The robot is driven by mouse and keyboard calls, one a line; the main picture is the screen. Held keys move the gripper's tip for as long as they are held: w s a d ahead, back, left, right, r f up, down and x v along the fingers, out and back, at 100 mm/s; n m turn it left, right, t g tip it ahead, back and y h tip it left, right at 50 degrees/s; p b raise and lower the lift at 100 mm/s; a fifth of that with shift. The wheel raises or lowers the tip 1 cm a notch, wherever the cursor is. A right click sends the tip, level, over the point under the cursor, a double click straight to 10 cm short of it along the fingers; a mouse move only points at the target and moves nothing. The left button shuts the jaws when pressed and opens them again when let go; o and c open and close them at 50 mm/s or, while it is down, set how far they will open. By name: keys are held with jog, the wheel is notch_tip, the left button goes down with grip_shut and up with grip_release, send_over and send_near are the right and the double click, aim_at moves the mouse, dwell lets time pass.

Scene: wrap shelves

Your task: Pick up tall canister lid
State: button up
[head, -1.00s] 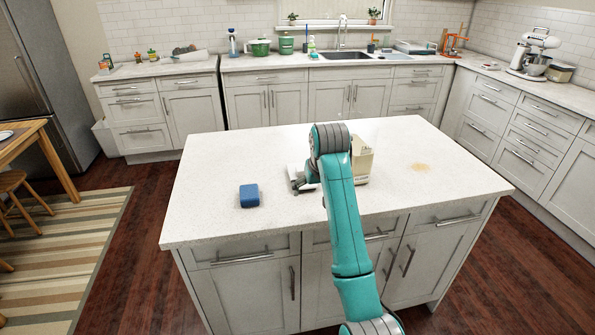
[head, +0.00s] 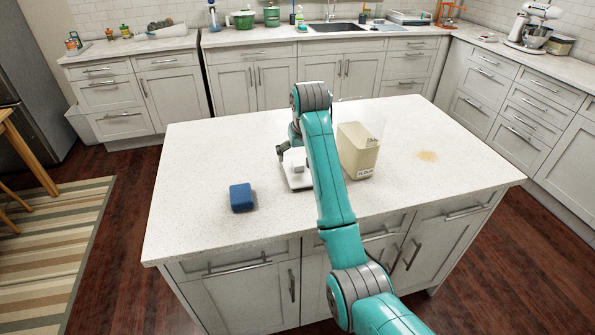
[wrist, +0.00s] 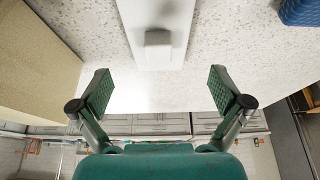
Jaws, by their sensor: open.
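The tall canister lid (head: 298,183) is a flat white rectangle with a raised knob, lying on the island counter. It shows at the top middle of the wrist view (wrist: 180,35), with the knob (wrist: 158,48) almost centred between my fingers. My gripper (wrist: 161,90) is open and empty, with its green-padded fingers apart on either side of the knob's line. In the head view my gripper (head: 291,153) is by the lid, partly hidden by my arm. The cream canister (head: 358,152), with a label reading like flour, stands open just right of the lid.
A blue block (head: 241,197) lies on the counter left of the lid. The canister wall (wrist: 35,60) fills the wrist view's left side.

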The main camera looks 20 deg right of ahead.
aim_at(298, 163)
jog(key=shift+x, duration=3.05)
jog(key=shift+d, duration=0.1)
jog(key=c, duration=1)
